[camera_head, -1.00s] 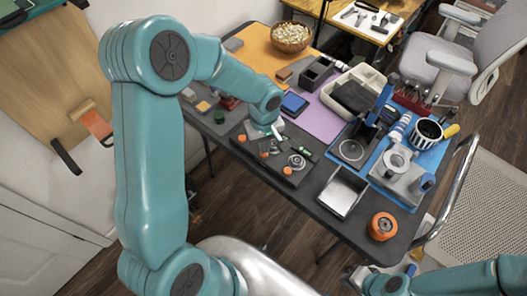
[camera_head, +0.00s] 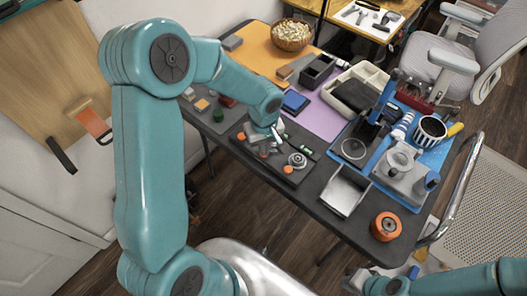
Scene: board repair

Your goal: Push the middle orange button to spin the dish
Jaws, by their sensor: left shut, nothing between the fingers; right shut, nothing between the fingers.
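A dark board (camera_head: 308,172) lies at the table's near edge with three orange buttons along its front. The left button (camera_head: 241,136), the middle button (camera_head: 263,154) and the right button (camera_head: 287,169) show. A round silvery dish (camera_head: 297,160) sits on the board behind the right button. My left gripper (camera_head: 277,137) is shut and empty, pointing down over the board just behind and right of the middle button. I cannot tell whether it touches anything.
A grey open bin (camera_head: 345,192) stands right of the board, with an orange spool (camera_head: 386,227) beyond it. A blue mat (camera_head: 408,190) holds grey fixtures and a striped cup (camera_head: 430,131). A green knob (camera_head: 218,116) sits left of the board.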

